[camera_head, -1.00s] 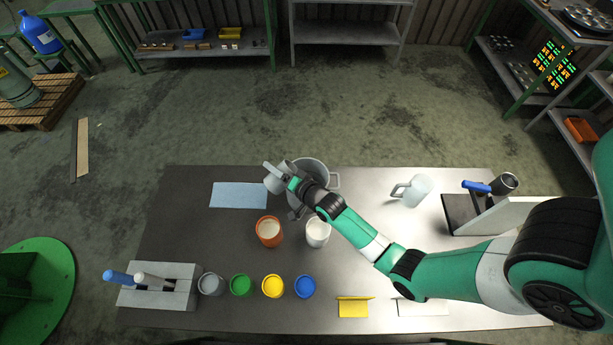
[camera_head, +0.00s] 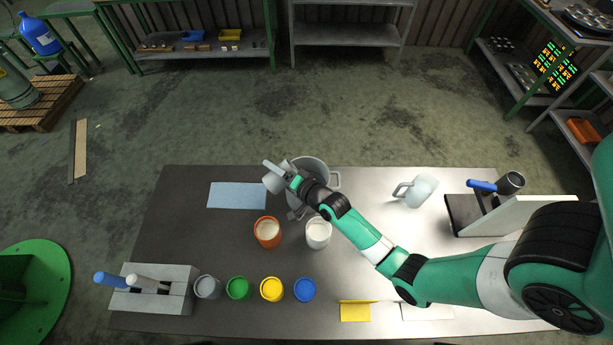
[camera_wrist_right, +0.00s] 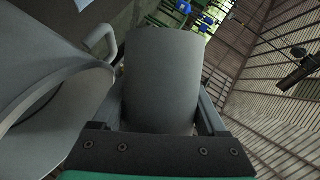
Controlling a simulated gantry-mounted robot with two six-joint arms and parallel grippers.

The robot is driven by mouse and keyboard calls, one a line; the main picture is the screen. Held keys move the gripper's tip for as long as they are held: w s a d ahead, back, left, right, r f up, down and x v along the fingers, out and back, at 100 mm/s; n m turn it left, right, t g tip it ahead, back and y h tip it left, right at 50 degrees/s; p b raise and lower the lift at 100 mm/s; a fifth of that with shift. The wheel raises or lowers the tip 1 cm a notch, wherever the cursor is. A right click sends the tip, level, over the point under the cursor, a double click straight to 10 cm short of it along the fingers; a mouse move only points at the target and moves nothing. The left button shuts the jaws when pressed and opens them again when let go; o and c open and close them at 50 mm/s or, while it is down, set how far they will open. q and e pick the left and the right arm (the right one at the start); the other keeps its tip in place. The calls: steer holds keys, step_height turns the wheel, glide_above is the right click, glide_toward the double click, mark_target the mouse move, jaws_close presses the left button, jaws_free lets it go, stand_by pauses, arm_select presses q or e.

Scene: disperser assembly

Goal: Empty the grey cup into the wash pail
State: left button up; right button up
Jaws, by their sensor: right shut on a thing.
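The grey cup (camera_head: 275,180) is held in my right gripper (camera_head: 289,178), tilted, at the left rim of the wash pail. In the right wrist view the cup (camera_wrist_right: 162,80) fills the middle, between the two fingers of my right gripper (camera_wrist_right: 165,110). The wash pail (camera_head: 322,170) is a grey metal pail with side handles at the back of the table, partly hidden by my right wrist. Its rim and a handle show at the left of the right wrist view (camera_wrist_right: 45,85). The cup's inside is hidden. My left gripper is not in view.
An orange cup (camera_head: 267,232) and a white cup (camera_head: 318,233) stand in front of the pail. Grey, green, yellow and blue pots (camera_head: 303,289) line the table front. A blue cloth (camera_head: 237,195) lies left, a clear jug (camera_head: 418,190) right, a grey holder block (camera_head: 155,289) front left.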

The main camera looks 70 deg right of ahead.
steer(key=shift+r+m+t+b, duration=0.35)
steer(key=shift+m+b, duration=0.35)
steer(key=shift+b, duration=0.4)
stand_by(0.3)
steer(key=shift+s+d+r+m+t+y+b, duration=0.35)
steer(key=shift+s+d+m+b, duration=0.35)
steer(key=shift+b, duration=0.95)
steer(key=shift+d+f+m+t+b, duration=0.15)
steer(key=shift+f+m+t+b, duration=0.15)
steer(key=shift+m+b, duration=0.6)
stand_by(0.3)
steer(key=shift+d+r+b, duration=0.1)
steer(key=shift+r+b, duration=0.05)
steer(key=shift+b, duration=0.3)
steer(key=shift+r, duration=0.1)
